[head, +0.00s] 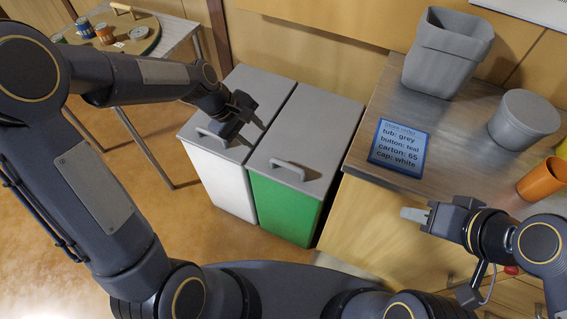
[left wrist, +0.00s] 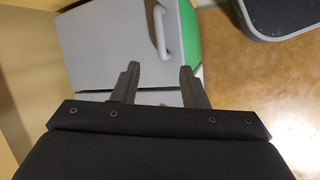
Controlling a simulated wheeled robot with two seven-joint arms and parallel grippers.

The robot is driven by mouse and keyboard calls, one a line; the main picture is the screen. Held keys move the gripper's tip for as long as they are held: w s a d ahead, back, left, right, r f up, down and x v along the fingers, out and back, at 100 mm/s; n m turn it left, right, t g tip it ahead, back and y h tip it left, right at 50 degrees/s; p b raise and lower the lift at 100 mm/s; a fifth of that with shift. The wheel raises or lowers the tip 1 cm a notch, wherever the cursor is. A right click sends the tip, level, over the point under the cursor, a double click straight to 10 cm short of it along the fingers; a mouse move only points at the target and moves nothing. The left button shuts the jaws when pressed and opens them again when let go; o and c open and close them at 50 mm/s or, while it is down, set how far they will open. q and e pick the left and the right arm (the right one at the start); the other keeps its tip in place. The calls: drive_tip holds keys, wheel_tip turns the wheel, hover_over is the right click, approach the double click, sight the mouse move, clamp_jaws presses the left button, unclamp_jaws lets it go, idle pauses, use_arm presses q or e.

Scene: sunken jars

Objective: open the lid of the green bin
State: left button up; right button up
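The green bin (head: 284,205) stands on the floor against the counter, with a grey lid (head: 318,130) that lies shut. A light grey bar handle (head: 288,169) sits near the lid's front edge. In the left wrist view the handle (left wrist: 161,32) and a strip of the green bin (left wrist: 190,30) show near the top. My left gripper (head: 252,133) is above the neighbouring white bin's lid, left of the green bin's handle. Its fingers (left wrist: 158,86) are apart with nothing between them. My right gripper (head: 413,214) is over the counter's front side, far from the bin; its finger gap is unclear.
A white bin (head: 222,180) with a grey lid and handle stands directly left of the green bin. The counter (head: 385,87) on the right holds a grey tub (head: 445,60), a blue-framed sign (head: 400,147), a round grey container (head: 523,118) and an orange cup (head: 540,180). Floor in front is clear.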

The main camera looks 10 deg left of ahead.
sight(286, 164)
use_arm(q)
drive_tip(key=w+d+f+n, duration=0.1)
drive_tip(key=d+f, duration=0.1)
drive_tip(key=f, duration=0.4)
drive_tip(key=w+d+f+n, duration=0.1)
drive_tip(key=d+f, duration=0.2)
drive_tip(key=f, duration=0.3)
drive_tip(key=w+d+f+n+g+b, duration=0.1)
drive_tip(key=w+d+f, duration=0.1)
drive_tip(key=f, duration=0.4)
drive_tip(key=shift+d, duration=0.15)
drive_tip(key=shift+r, duration=0.1)
clamp_jaws()
